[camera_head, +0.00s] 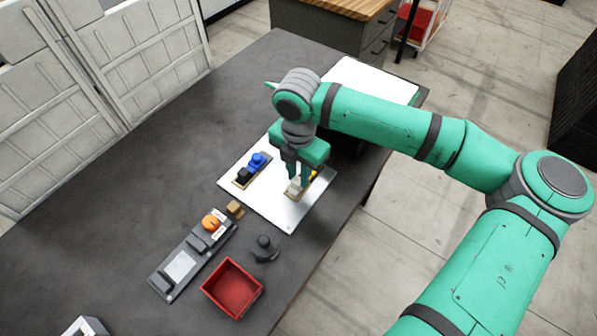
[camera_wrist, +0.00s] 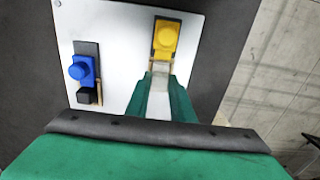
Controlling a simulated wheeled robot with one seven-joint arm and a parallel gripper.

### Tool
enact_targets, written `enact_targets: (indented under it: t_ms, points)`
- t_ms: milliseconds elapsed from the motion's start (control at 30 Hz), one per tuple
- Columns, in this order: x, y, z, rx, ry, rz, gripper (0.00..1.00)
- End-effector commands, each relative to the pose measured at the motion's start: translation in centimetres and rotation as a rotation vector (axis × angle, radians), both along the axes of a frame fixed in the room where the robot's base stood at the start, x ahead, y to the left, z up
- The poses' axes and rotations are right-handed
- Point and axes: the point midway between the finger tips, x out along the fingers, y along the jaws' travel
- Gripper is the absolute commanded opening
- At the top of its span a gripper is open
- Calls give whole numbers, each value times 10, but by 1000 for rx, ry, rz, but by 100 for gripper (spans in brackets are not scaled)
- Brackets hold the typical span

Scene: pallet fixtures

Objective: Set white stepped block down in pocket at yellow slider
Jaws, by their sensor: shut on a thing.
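My gripper (camera_head: 297,179) is shut on the white stepped block (camera_head: 295,186), low over the right part of the white plate (camera_head: 268,202). In the wrist view the block (camera_wrist: 159,72) shows between the green fingertips (camera_wrist: 160,82). The yellow slider (camera_wrist: 166,36) lies just beyond the block, in line with it, at one end of a tan-edged pocket. In the head view the yellow slider (camera_head: 313,175) is mostly hidden behind my gripper. I cannot tell whether the block touches the pocket floor.
A blue slider (camera_head: 257,160) with a black block (camera_head: 243,175) sits on the plate's left part. A red bin (camera_head: 232,288), a dark knobbed piece (camera_head: 265,248), a brown block (camera_head: 235,209) and a grey panel with an orange knob (camera_head: 211,223) stand nearer.

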Motion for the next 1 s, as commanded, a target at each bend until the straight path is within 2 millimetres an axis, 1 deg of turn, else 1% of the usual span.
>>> enact_targets:
  t_ms: [600,933,967,1000]
  points:
    - [0,0,-11,1,1,0,0]
    - [0,0,-12,0,0,0,0]
    - [0,0,-12,0,0,0,26]
    - [0,0,-12,0,0,0,35]
